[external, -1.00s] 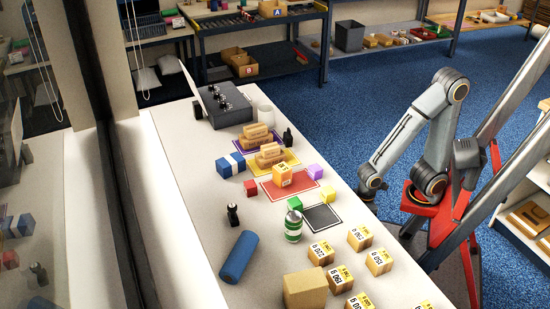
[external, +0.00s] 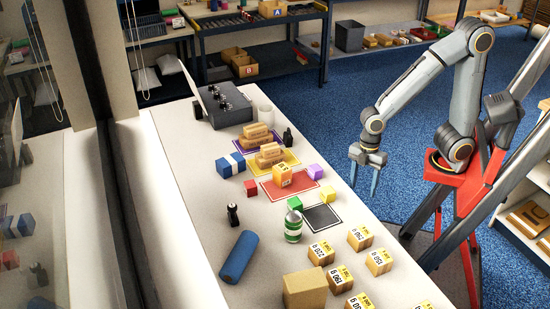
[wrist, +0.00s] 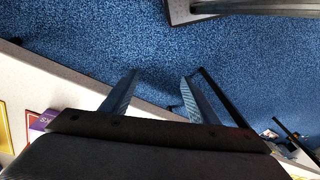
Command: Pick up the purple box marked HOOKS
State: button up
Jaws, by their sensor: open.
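The purple box (external: 315,172) sits on the far right corner area of the red mat on the white table, near the table's right edge. In the wrist view part of the purple box (wrist: 42,121) shows at lower left, with the end of its lettering visible and the rest hidden by my gripper body. My gripper (external: 365,186) hangs fingers down to the right of the box, apart from it, around the table's edge. Its blue fingers (wrist: 160,77) are spread and empty, with floor and table edge between and beyond them.
On the red mat (external: 275,191) a yellow-orange box (external: 282,176) stands beside the purple box. A green box (external: 295,203), yellow cube (external: 327,194) and black mat (external: 322,217) lie nearby. Blue floor is open right of the table.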

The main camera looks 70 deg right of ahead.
jog(key=shift+m+t+y, duration=0.7)
jog(key=shift+t+y, duration=0.1)
jog(key=w+r+p, duration=0.3)
jog(key=w+a+r+p, duration=0.1)
jog(key=w+r+p, duration=0.2)
jog(key=p, duration=0.1)
jog(key=w+r+p, duration=0.2)
jog(key=r+p, duration=0.1)
jog(key=p, duration=0.1)
jog(key=shift+w+a+r, duration=0.2)
jog(key=shift+w, duration=0.2)
jog(key=m+t+p, duration=0.2)
jog(key=p, duration=0.3)
send_near(316, 167)
notch_tip(316, 167, down, 2)
jog(key=a, duration=0.1)
jog(key=shift+w+p+x, duration=0.15)
jog(key=shift+p+x, duration=0.05)
jog(key=shift+x, duration=1.9)
jog(key=shift+w+p+x, duration=0.1)
jog(key=shift+p+x, duration=0.1)
jog(key=shift+x, duration=1.9)
jog(key=shift+r, duration=0.1)
jog(key=c, duration=1.2)
jog(key=shift+o, duration=0.2)
